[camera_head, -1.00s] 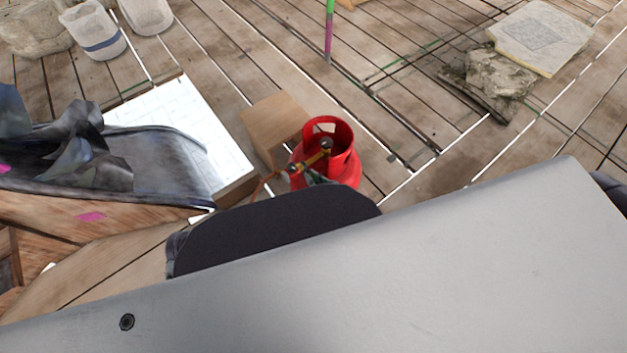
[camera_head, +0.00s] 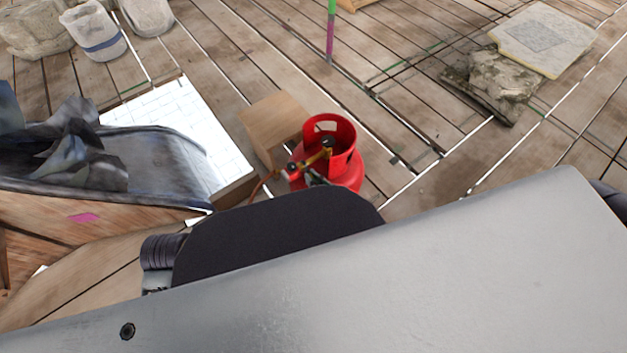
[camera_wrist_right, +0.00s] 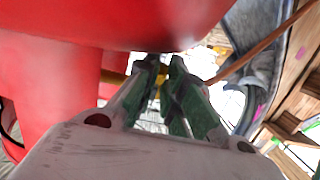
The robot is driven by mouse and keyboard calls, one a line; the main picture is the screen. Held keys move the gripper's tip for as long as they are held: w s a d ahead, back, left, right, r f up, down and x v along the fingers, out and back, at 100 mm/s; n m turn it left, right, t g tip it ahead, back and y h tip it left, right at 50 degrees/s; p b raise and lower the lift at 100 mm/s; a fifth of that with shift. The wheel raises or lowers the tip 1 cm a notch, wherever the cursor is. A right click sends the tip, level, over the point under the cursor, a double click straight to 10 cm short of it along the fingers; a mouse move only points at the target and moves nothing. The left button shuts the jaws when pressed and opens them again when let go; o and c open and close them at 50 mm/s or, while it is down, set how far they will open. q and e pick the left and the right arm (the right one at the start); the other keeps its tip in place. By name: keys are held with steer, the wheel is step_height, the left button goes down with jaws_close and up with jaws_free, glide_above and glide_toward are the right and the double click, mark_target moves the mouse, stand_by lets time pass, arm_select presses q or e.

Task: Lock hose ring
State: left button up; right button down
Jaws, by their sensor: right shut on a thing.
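A red gas cylinder (camera_head: 345,160) with an open collar stands on the plank floor. A brass valve or regulator piece (camera_head: 318,156) sits at its collar, and an orange hose (camera_head: 262,186) runs from there down to the left. My right gripper (camera_head: 316,179) is beside the valve, mostly hidden behind my own arm. In the right wrist view the green fingers (camera_wrist_right: 165,75) are close together below the red cylinder (camera_wrist_right: 60,60), at the end of the orange hose (camera_wrist_right: 262,45). They are shut at the hose ring, which the fingertips hide. My left gripper does not show.
A wooden block (camera_head: 272,118) stands just left of the cylinder. Stone slabs (camera_head: 540,40) lie at the back right. The planks right of the cylinder are clear.

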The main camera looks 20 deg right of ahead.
steer(key=shift+w, duration=0.1)
steer(key=c, duration=1.5)
jaws_free()
steer(key=shift+s, duration=0.25)
steer(key=shift+s+d, duration=0.1)
steer(key=shift+s, duration=0.05)
steer(key=shift+v, duration=3.65)
